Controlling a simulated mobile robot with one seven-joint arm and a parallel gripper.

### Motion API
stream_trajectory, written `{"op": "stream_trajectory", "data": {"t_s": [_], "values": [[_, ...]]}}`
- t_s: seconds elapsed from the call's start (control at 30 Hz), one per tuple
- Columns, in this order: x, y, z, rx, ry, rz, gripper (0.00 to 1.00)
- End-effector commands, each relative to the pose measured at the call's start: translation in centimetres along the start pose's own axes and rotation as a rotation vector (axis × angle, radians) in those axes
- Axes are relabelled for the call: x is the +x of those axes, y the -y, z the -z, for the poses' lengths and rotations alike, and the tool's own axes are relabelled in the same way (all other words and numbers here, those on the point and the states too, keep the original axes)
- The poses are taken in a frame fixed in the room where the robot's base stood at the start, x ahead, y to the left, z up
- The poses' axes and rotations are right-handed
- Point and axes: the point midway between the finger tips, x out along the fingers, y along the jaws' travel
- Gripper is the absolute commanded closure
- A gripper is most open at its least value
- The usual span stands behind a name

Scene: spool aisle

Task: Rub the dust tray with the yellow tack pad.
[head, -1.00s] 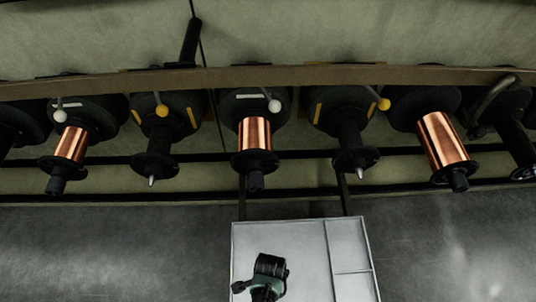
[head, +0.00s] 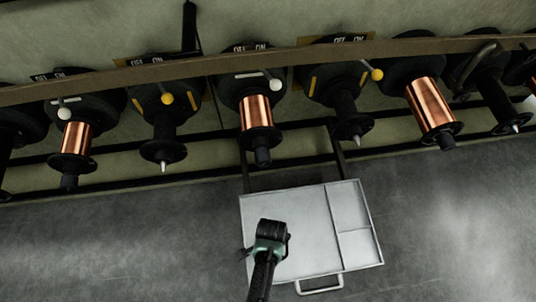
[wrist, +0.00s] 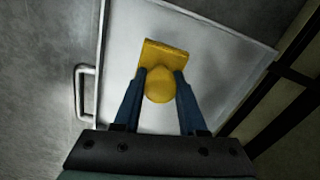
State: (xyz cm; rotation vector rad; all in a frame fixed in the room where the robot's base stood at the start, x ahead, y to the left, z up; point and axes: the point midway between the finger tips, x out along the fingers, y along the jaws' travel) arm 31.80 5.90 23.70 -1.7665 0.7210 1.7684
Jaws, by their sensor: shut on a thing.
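The dust tray (head: 308,215) is a shallow light-grey tray with a raised rim, one large section on the left and two smaller ones on the right. It also shows in the wrist view (wrist: 215,48). My gripper (head: 272,232) is over the large section. In the wrist view my gripper (wrist: 159,82) has its two blue fingers shut on the rounded grip of the yellow tack pad (wrist: 165,53). The pad's flat yellow part lies beyond the fingertips, over the tray floor. I cannot tell whether it touches the floor. The head view hides the pad.
A handle (head: 320,287) sticks out at the tray's near edge. Behind the tray, a rail (head: 190,66) carries a row of black spool holders, some with copper spools (head: 256,113). Dark struts (head: 337,140) run behind the tray. Grey floor (head: 110,250) is open on both sides.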

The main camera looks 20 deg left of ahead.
Motion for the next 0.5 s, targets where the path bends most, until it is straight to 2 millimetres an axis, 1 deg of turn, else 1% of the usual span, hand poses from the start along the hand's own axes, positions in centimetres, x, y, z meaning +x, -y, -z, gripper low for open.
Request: {"op": "stream_trajectory", "data": {"t_s": [0.03, 0.23, 0.33, 0.5], "values": [[-0.9, 0.0, 0.2, 0.001, 0.000, 0.001, 1.00], [-2.5, -0.2, 0.6, 0.000, -0.001, 0.001, 1.00], [-2.9, -0.2, 0.8, -0.001, -0.001, 0.001, 1.00], [-2.8, -0.2, 0.8, -0.002, -0.001, 0.001, 1.00]]}}
